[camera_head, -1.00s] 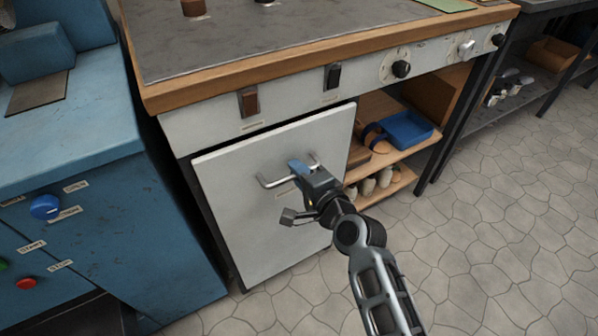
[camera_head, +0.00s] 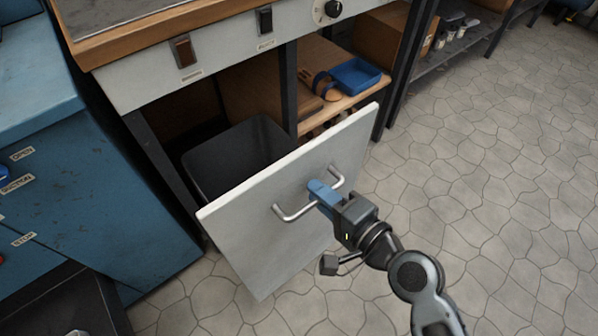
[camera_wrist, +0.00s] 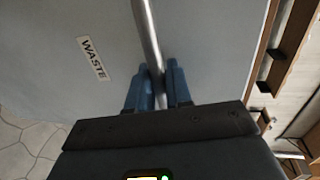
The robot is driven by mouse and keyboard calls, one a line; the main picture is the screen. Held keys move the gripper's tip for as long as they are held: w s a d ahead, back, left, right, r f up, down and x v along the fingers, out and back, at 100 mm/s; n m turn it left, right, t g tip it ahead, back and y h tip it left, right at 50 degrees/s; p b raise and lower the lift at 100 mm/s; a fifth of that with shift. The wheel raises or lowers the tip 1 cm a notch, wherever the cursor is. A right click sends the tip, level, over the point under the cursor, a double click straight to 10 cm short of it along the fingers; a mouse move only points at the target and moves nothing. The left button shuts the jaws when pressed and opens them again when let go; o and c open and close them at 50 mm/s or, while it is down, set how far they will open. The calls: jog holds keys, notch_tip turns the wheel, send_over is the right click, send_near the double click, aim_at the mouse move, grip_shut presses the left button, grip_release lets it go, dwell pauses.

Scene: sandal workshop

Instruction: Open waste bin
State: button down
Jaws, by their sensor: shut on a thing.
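The waste bin's white front panel (camera_head: 290,205) stands well out from the workbench, pulled forward. Behind it the dark bin (camera_head: 240,155) shows, open at the top; its inside looks dark and empty as far as I see. My gripper (camera_head: 318,192) is shut on the metal bar handle (camera_head: 290,214) of the panel. In the wrist view the blue fingers (camera_wrist: 160,88) close around the handle bar (camera_wrist: 148,35), beside a label reading WASTE (camera_wrist: 92,58).
The workbench (camera_head: 140,85) with switches and a knob stands behind the panel. A shelf with a blue tray (camera_head: 355,75) is to the right. A blue machine cabinet (camera_head: 90,200) stands close on the left. The stone-tiled floor (camera_head: 500,170) at the right is clear.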

jog(key=shift+f+v, duration=0.15)
jog(key=shift+v, duration=0.6)
jog(key=shift+f+v, duration=0.15)
jog(key=shift+v, duration=0.6)
jog(key=shift+d, duration=0.1)
jog(key=c, duration=1.2)
grip_release()
jog(key=shift+v, duration=3.9)
